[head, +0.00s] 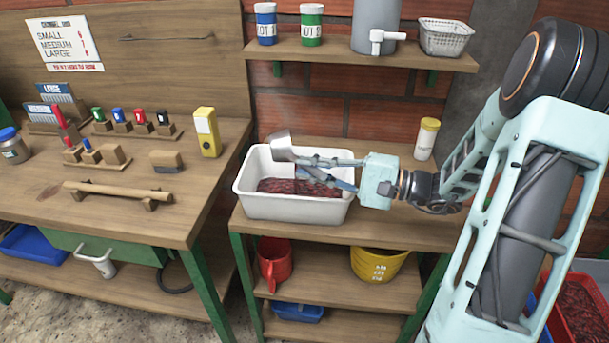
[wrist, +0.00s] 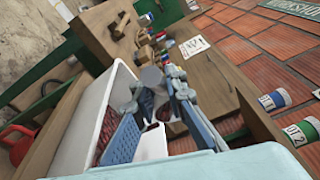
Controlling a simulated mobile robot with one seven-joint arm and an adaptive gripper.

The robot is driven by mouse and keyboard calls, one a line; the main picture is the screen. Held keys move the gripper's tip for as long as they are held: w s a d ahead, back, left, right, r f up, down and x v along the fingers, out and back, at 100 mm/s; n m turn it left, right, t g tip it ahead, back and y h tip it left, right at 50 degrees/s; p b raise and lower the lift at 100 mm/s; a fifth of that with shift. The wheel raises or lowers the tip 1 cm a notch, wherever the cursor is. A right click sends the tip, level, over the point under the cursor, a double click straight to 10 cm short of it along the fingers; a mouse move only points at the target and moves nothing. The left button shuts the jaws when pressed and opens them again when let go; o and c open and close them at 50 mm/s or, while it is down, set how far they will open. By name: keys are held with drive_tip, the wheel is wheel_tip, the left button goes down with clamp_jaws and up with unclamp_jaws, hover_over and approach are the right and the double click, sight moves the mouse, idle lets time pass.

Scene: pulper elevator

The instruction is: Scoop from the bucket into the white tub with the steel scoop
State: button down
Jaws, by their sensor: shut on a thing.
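The white tub (head: 293,207) stands on the wooden bench top, with dark red, berry-like contents (head: 290,186) inside. The tub also fills the left part of the wrist view (wrist: 85,125). My gripper (head: 305,164) reaches in from the right over the tub. It is shut on the steel scoop (head: 280,148), whose grey head shows above the tub's back-left part. The scoop head also shows between my fingers in the wrist view (wrist: 152,77). I cannot see what is in the scoop.
A white bottle with a yellow lid (head: 427,139) stands behind my wrist. A shelf (head: 350,53) with cans and a grey dispenser (head: 376,25) hangs above. A red jug (head: 274,261) is below. A red crate (head: 580,310) of dark red fruit is at lower right.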

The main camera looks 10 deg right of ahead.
drive_tip(key=d+m+t+y+b, duration=0.2)
drive_tip(key=t+y+b, duration=0.1)
drive_tip(key=d+m+t+y+b, duration=0.1)
drive_tip(key=m, duration=0.1)
drive_tip(key=shift+f+y+b, duration=0.25)
drive_tip(key=shift+y+b, duration=0.1)
drive_tip(key=shift+y, duration=0.05)
idle(1.3)
